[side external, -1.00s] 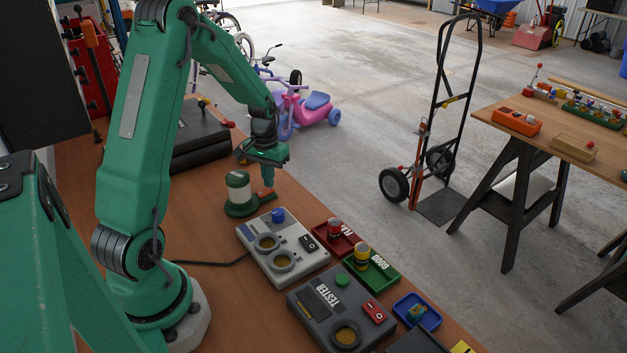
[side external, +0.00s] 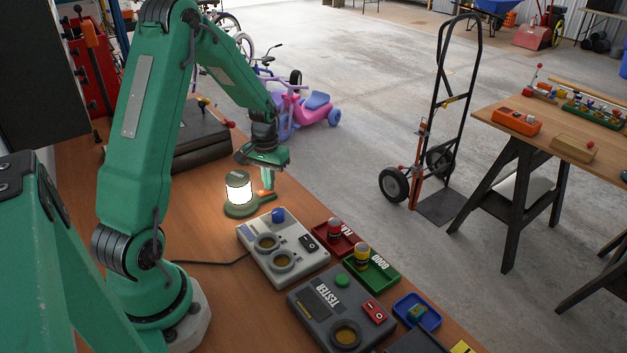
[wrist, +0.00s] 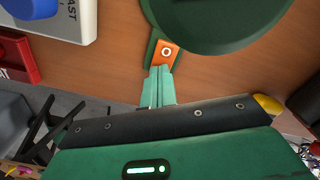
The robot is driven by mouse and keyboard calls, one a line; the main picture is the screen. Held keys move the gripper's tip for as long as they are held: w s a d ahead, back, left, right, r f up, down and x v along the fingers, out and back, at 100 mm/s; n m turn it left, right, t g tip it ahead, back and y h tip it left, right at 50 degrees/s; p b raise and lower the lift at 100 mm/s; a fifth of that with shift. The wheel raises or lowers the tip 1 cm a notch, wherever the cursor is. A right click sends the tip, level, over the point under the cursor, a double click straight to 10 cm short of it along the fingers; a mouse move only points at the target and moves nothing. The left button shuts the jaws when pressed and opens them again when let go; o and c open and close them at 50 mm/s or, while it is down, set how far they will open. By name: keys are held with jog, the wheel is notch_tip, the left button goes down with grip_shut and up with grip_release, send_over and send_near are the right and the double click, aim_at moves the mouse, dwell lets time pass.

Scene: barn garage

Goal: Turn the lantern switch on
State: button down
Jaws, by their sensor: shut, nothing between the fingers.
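The lantern (side external: 238,190) stands upright on the wooden bench, with a green cap and base, and its body glows bright white. Its orange switch (side external: 266,194) sits on a tab reaching out from the base. In the wrist view the orange switch (wrist: 166,52) shows a white ring mark, and the dark green lantern base (wrist: 215,25) fills the top. My gripper (side external: 267,183) is shut and empty, its fingertips down at the switch. In the wrist view the closed fingertips (wrist: 160,72) overlap the switch's near end; I cannot tell whether they touch it.
A grey two-well box with a blue button (side external: 283,250) stands just in front of the lantern. A grey tester (side external: 320,315) is nearer. A dark case (side external: 200,145) lies behind the lantern.

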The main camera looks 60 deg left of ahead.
jog(key=shift+r, duration=3.5)
jog(key=shift+d+r, duration=0.1)
jog(key=s+d+r+m+t, duration=0.2)
jog(key=s+d+r+m, duration=0.15)
jog(key=d+r, duration=0.8)
jog(key=s+d+r+m+t, duration=0.2)
jog(key=s+d+r+t, duration=0.1)
jog(key=s+d, duration=0.7)
jog(key=shift+d+r+t, duration=0.3)
jog(key=shift+d+r, duration=0.1)
jog(key=shift+r, duration=0.05)
jog(key=shift+s+m, duration=0.1)
jog(key=shift+m, duration=0.15)
